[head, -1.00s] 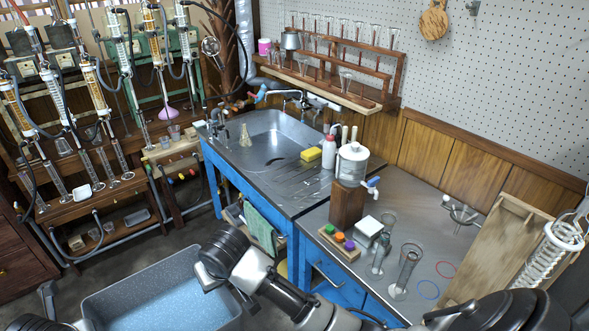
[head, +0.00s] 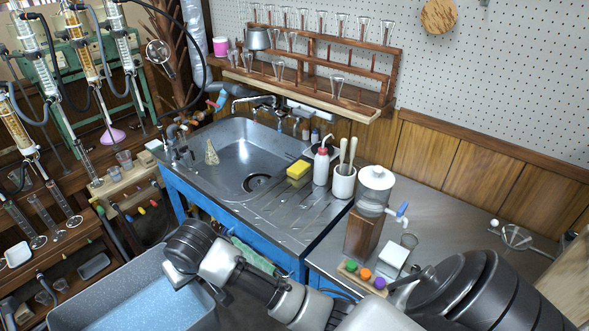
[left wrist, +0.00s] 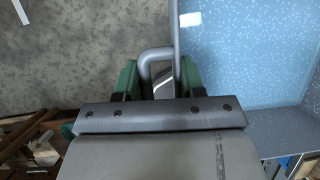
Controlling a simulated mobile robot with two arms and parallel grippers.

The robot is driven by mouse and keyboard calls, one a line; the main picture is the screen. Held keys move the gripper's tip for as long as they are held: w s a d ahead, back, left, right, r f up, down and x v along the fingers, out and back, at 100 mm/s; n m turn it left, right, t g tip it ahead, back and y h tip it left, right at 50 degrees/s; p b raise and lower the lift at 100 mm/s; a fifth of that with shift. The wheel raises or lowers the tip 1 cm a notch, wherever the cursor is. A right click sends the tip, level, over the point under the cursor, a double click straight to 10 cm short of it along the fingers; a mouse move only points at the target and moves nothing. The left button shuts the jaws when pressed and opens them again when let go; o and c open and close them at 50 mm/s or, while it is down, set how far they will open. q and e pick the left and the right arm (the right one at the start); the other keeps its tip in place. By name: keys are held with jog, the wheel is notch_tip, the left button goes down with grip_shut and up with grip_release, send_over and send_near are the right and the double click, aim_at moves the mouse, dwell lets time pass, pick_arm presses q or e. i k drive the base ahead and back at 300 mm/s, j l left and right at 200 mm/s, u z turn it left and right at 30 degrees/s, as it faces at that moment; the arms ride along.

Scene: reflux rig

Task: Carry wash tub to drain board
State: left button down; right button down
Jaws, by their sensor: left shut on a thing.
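The wash tub (head: 75,310) is a grey speckled tub with blue inside, at the lower left of the head view. It also shows in the left wrist view (left wrist: 240,60), with floor beyond its rim. My left gripper (left wrist: 156,80) is shut on the tub's grey handle, between green finger pads. The drain board (head: 300,212) is the grooved steel surface right of the sink, beyond and above the tub.
The sink (head: 235,150) lies left of the drain board. A yellow sponge (head: 298,170), a white bottle (head: 321,166) and a white pot with tools (head: 343,184) stand along the board's back and right edges. A wooden block (head: 362,232) bears a clear container. The board's front is clear.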

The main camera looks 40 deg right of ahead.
aim_at(291, 209)
jog(key=i+z, duration=0.25)
jog(key=i, duration=0.25)
jog(key=i+z, duration=0.25)
jog(key=i, duration=0.25)
jog(key=i+j+z, duration=0.1)
jog(key=i+z, duration=0.2)
jog(key=i, duration=0.35)
jog(key=z, duration=1.5)
